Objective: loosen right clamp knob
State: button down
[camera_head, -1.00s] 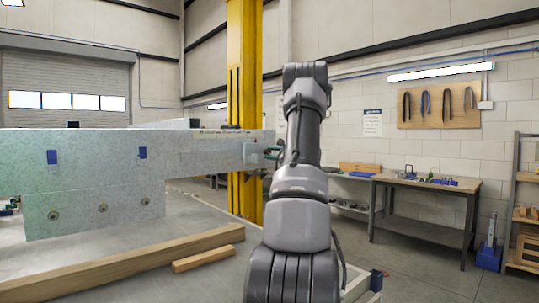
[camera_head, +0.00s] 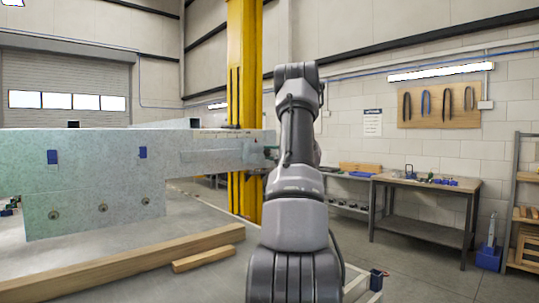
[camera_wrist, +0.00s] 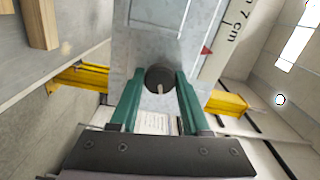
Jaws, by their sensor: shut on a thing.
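The clamp knob (camera_wrist: 160,77) is a dark round knob with a pale mark on its face, set on the grey metal beam (camera_wrist: 143,42) in the wrist view. My gripper (camera_wrist: 158,88) has green fingers, one on each side of the knob, and is shut on it. In the head view the trailer frame (camera_head: 105,170) is a speckled grey-green plate with a narrower arm reaching right. My gripper (camera_head: 271,152) is at the right end of that arm, partly hidden by my own arm. The knob cannot be made out there.
A yellow column (camera_head: 244,70) stands behind. Wooden beams (camera_head: 130,262) lie in front of the frame. A workbench (camera_head: 425,187) with tools stands at the right; the floor before it is clear.

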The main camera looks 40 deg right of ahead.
jog(key=shift+f+n, duration=0.1)
jog(key=shift+n, duration=1)
jog(key=shift+c, duration=1.8)
grip_release()
jog(key=shift+s, duration=0.1)
jog(key=s, duration=1)
jog(key=shift+s+d, duration=0.35)
jog(key=shift+d, duration=0.1)
jog(key=shift+a+n, duration=0.1)
jog(key=shift+n, duration=0.2)
